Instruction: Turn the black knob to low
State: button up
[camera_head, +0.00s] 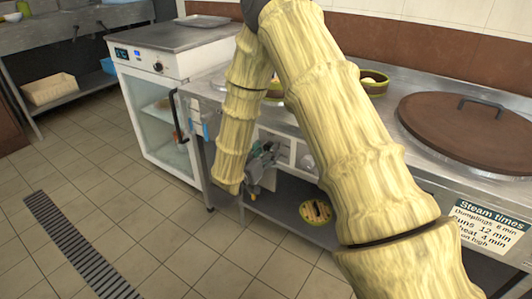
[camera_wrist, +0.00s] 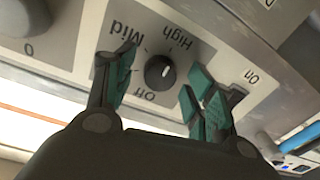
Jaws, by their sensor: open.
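The black knob (camera_wrist: 160,72) sits on a light panel in the wrist view, with a pale mark on its face. Upside-down labels around it read High above, Mid at upper left and Off at lower left. No Low label can be read; my left finger covers part of the panel between Mid and Off. My gripper (camera_wrist: 160,78) is open, with one teal-padded finger on each side of the knob and gaps showing. In the head view my gripper (camera_head: 260,165) is beside the steel counter front, and the knob cannot be made out there.
Another round control (camera_wrist: 22,17) marked 0 is at the wrist view's upper left. In the head view, a white glass-door cabinet (camera_head: 165,110) stands left of the counter. A brown lid (camera_head: 470,130) and a Steam times sign (camera_head: 490,225) are at right. Tiled floor is open at left.

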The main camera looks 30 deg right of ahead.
jog(key=shift+w+d, duration=0.1)
jog(key=shift+d, duration=0.1)
jog(key=c, duration=1)
